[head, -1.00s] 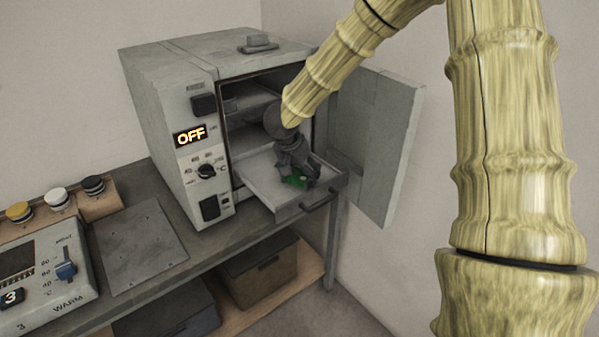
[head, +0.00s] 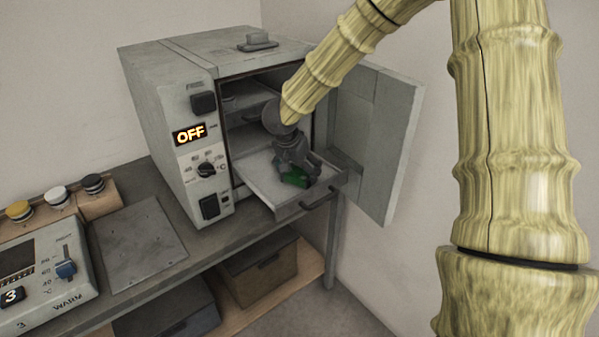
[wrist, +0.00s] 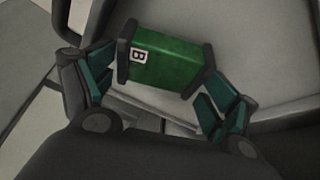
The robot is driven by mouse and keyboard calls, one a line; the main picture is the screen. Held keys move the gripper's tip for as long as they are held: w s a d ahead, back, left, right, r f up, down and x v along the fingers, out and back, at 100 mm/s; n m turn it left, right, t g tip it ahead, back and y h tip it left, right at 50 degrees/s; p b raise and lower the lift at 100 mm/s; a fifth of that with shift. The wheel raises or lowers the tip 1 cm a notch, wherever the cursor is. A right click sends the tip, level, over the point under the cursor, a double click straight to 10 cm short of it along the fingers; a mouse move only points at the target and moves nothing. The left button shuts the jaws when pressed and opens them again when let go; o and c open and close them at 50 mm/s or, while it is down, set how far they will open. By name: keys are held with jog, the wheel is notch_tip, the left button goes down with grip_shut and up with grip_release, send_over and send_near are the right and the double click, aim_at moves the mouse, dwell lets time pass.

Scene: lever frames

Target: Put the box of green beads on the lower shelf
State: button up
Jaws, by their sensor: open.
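The box of green beads (wrist: 165,62) has a green body, dark ends and a white label with a "B". In the head view the green box (head: 295,178) is on the pulled-out tray (head: 258,180) of the grey oven (head: 165,110). My gripper (wrist: 156,80) is open, with one finger beside each dark end of the box. In the head view my gripper (head: 293,168) reaches down over the tray and partly hides the box. Inside the oven, shelves (head: 250,97) show above the tray.
The oven door (head: 375,140) stands open at the right, close to my arm. The oven display (head: 190,134) reads OFF. A control panel (head: 45,275), a flat grey plate (head: 138,240) and several capped jars (head: 57,198) are to the left. Boxes (head: 262,275) sit under the bench.

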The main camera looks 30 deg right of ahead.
jog(key=v, duration=1.1)
jog(key=shift+r, duration=0.1)
jog(key=shift+c, duration=0.3)
dwell(0.6)
